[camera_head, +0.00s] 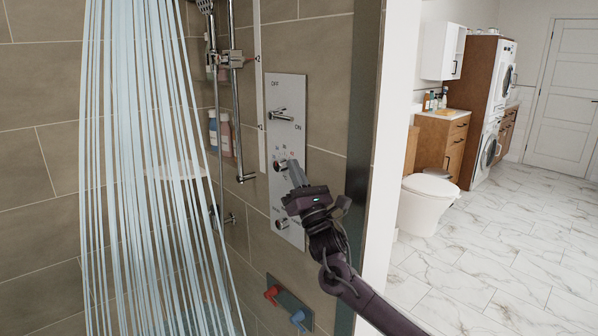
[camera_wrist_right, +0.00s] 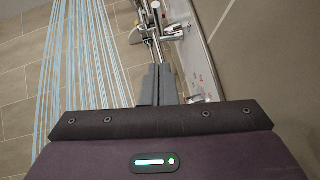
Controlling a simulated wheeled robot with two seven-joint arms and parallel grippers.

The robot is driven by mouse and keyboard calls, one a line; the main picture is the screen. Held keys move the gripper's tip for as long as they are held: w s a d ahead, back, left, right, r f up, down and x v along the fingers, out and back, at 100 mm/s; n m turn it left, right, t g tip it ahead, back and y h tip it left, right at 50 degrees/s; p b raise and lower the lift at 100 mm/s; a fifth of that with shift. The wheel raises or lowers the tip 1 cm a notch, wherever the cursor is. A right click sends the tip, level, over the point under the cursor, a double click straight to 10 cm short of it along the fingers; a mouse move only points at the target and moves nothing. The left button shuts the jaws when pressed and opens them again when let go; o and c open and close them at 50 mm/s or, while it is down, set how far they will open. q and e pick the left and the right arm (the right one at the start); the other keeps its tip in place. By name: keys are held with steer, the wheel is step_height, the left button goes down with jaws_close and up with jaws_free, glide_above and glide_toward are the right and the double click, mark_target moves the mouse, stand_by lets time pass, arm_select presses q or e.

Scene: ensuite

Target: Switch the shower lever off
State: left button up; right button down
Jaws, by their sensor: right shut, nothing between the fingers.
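The shower panel (camera_head: 289,90) is a pale plate on the tiled wall, marked OFF at its top and ON below the top lever. That silver shower lever (camera_head: 281,115) sticks out to the left between the two marks. My right gripper (camera_head: 293,166) is shut and empty, its grey fingers pointing up in front of the middle knob (camera_head: 278,165), below the lever. Whether they touch the knob I cannot tell. A lower knob (camera_head: 281,223) shows left of my wrist. In the right wrist view the shut fingers (camera_wrist_right: 158,68) are beside the panel (camera_wrist_right: 198,58), with chrome fittings beyond. My left gripper is not in view.
Streams of water (camera_head: 150,150) fall at the left. A vertical shower rail (camera_head: 236,100) and bottles (camera_head: 221,133) stand left of the panel. Red and blue handles (camera_head: 272,293) sit low on the wall. A dark wall edge (camera_head: 362,110) is at the right, with a toilet (camera_head: 428,200) beyond.

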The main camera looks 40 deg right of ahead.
mark_target(285, 116)
steer(key=w+r+p, duration=0.1)
steer(key=r, duration=0.1)
steer(key=w+r+p, duration=0.1)
steer(key=w+r, duration=0.1)
steer(key=r, duration=0.1)
steer(key=w+d+r+p, duration=0.1)
steer(key=r, duration=0.2)
steer(key=shift+w+d, duration=0.1)
steer(key=shift+w, duration=0.05)
steer(key=shift+f, duration=0.1)
